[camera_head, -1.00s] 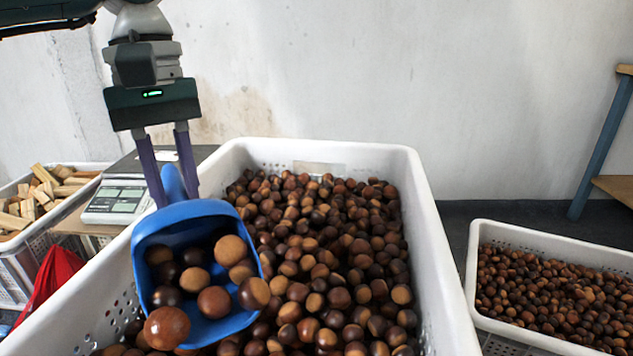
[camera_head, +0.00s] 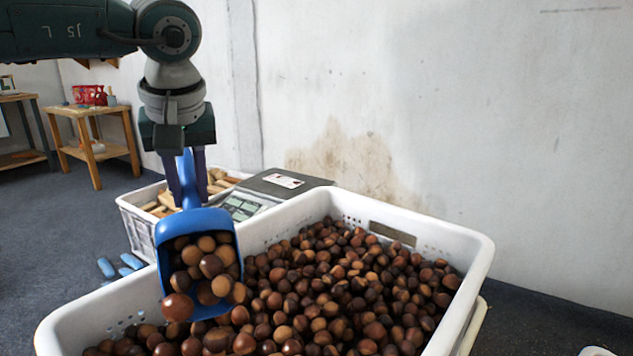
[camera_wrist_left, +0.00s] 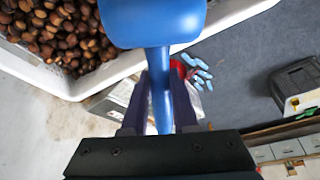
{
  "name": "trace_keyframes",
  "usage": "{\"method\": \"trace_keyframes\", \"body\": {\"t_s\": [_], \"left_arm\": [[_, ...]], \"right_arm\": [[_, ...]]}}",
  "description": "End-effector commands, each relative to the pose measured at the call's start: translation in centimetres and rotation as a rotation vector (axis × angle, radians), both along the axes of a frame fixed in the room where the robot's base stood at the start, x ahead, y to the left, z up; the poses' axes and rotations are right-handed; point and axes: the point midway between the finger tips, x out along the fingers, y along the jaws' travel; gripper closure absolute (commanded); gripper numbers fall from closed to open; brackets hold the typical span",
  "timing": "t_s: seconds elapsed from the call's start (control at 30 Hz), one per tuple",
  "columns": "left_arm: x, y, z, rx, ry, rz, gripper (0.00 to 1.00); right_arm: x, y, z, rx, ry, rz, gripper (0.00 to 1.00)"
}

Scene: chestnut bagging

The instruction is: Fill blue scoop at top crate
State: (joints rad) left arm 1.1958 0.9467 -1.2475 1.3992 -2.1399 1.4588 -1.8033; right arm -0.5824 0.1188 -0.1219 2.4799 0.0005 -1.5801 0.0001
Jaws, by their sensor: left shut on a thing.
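My left gripper (camera_head: 187,180) is shut on the handle of the blue scoop (camera_head: 163,231). The scoop hangs tilted over the left side of the white top crate (camera_head: 478,262), its mouth facing down toward the camera. Several brown chestnuts (camera_head: 207,262) lie in the scoop, with one at its lower lip. The crate holds many chestnuts (camera_head: 340,285). In the left wrist view the scoop's back (camera_wrist_left: 155,22) and handle show between the fingers; its contents are hidden there. My right gripper is not in view.
A scale (camera_head: 285,184) stands behind the crate, beside a white crate of wood pieces (camera_head: 137,218). Light-blue objects (camera_head: 107,268) lie on the floor at left. A wooden table (camera_head: 98,150) with a red basket (camera_head: 89,95) stands farther back. A wall is close behind.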

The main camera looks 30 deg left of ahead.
Motion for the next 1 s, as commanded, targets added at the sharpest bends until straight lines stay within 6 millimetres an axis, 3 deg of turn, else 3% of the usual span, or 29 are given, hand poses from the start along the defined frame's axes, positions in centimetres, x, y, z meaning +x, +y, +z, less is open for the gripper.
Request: {"method": "trace_keyframes", "body": {"t_s": [0.03, 0.7, 1.0], "left_arm": [[-0.1, -0.1, -1.3, 0.004, -0.003, -0.002, 1.0], [-0.6, -0.8, -9.4, 0.065, -0.053, -0.001, 1.0], [-2.2, -2.8, -11.4, 0.041, -0.033, -0.002, 1.0]], "right_arm": [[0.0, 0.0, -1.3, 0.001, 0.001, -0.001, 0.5], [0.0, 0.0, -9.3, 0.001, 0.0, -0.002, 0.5], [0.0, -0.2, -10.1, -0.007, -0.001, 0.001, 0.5]]}}
